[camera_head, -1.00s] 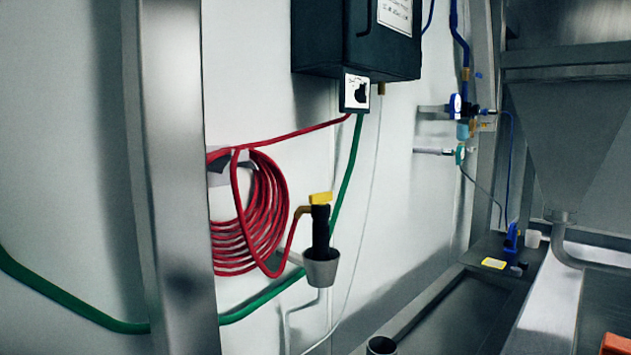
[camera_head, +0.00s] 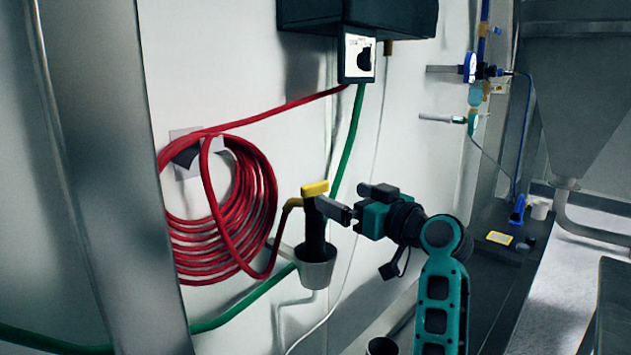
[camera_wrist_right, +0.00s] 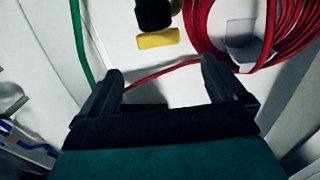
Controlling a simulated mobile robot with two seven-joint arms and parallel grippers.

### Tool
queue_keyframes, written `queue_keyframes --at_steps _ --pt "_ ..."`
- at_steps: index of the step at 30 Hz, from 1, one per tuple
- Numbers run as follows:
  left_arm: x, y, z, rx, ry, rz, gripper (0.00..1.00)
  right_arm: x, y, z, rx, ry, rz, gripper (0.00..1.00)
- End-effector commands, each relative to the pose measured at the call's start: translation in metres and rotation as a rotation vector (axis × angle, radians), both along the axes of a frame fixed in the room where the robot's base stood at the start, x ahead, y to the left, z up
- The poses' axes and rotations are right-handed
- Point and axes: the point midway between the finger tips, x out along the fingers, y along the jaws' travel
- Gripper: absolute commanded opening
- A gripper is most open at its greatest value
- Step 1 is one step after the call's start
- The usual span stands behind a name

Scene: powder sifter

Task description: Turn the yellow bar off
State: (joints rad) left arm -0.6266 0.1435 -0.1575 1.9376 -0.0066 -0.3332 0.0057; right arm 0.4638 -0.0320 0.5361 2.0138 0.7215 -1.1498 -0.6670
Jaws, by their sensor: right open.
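The yellow bar (camera_head: 314,188) lies across the top of a black upright handle (camera_head: 314,232), which stands in a grey cup (camera_head: 315,270) by the wall. In the right wrist view the yellow bar (camera_wrist_right: 158,38) shows beyond the fingertips, with clear space between. My right gripper (camera_head: 338,211) comes in from the right and is just right of the black handle, slightly below the bar. In the wrist view its two fingers (camera_wrist_right: 161,72) are spread apart with nothing between them. My left gripper is not in view.
A red hose coil (camera_head: 225,210) hangs on the wall to the left, its end leading to the handle. A green hose (camera_head: 349,150) runs behind. A dark box (camera_head: 357,18) is mounted above. A metal post (camera_head: 110,170) stands at left. Gauge fittings (camera_head: 478,75) are at right.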

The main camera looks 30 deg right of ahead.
Motion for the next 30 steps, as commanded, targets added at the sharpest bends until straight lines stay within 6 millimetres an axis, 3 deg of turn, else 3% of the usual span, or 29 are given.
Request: queue_keyframes --at_steps 9,15,30 --pt "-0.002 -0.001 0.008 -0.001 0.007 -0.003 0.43 0.062 0.012 0.002 0.004 0.001 0.002 0.98" --pt "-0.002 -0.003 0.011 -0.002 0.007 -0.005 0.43 0.087 0.017 0.001 0.002 0.000 0.000 0.98" --pt "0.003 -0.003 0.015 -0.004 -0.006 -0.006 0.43 0.098 0.019 0.000 0.000 0.001 -0.001 0.97"
